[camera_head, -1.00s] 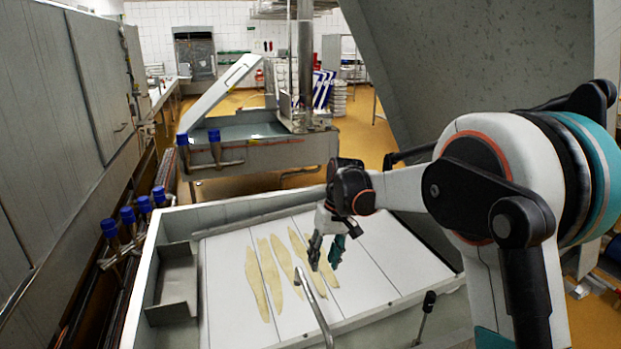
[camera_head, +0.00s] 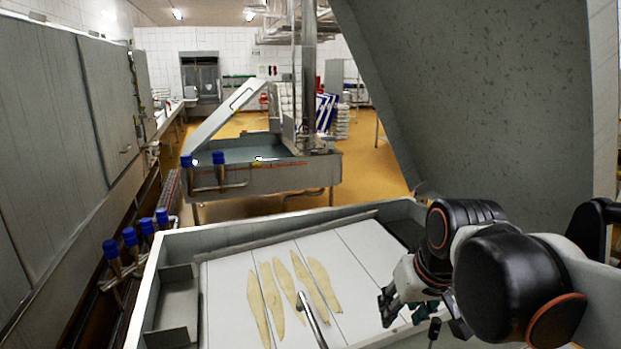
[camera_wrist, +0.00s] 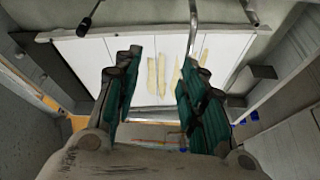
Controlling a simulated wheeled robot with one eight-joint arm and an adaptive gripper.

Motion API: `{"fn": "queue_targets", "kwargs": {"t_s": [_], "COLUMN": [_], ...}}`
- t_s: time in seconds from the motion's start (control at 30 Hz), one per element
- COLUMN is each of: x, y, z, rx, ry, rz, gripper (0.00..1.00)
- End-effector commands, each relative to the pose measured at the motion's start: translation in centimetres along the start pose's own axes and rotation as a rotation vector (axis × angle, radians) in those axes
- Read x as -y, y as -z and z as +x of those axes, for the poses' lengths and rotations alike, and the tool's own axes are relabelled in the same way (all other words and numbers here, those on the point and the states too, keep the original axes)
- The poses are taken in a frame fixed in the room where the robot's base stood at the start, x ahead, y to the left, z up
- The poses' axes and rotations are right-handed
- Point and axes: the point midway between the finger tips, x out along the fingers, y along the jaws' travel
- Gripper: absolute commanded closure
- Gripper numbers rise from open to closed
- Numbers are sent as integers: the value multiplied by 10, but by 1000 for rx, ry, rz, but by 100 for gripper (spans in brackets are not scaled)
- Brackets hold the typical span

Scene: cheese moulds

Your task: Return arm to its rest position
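My gripper (camera_head: 388,306) is at the right side of the white-bottomed vat in the head view, with my arm folded back close to the camera. In the wrist view my gripper (camera_wrist: 156,92) has its two green-and-black fingers spread wide apart with nothing between them. It is apart from the pale yellow strips (camera_head: 273,291), which lie side by side on the white vat floor (camera_head: 225,290). The strips also show beyond the fingers in the wrist view (camera_wrist: 162,74).
The metal vat rim (camera_head: 270,232) runs around the work area, and a metal rod (camera_head: 311,320) rises at its front. A large grey tilted panel (camera_head: 470,95) stands at right. Blue-capped taps (camera_head: 130,237) line the left. A second vat (camera_head: 265,178) stands behind, with yellow floor around it.

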Motion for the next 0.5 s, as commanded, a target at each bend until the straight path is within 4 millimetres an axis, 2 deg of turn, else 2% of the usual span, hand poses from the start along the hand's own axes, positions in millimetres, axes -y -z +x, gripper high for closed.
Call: {"fn": "queue_targets", "kwargs": {"t_s": [0.03, 0.3, 0.5], "x": [-3, -20, -26], "y": [-15, -76, -103], "z": [-4, -14, -12], "rx": [-19, -130, -183], "ry": [-9, -55, -77], "rz": [8, 44, 59], "gripper": [62, 62, 62]}}
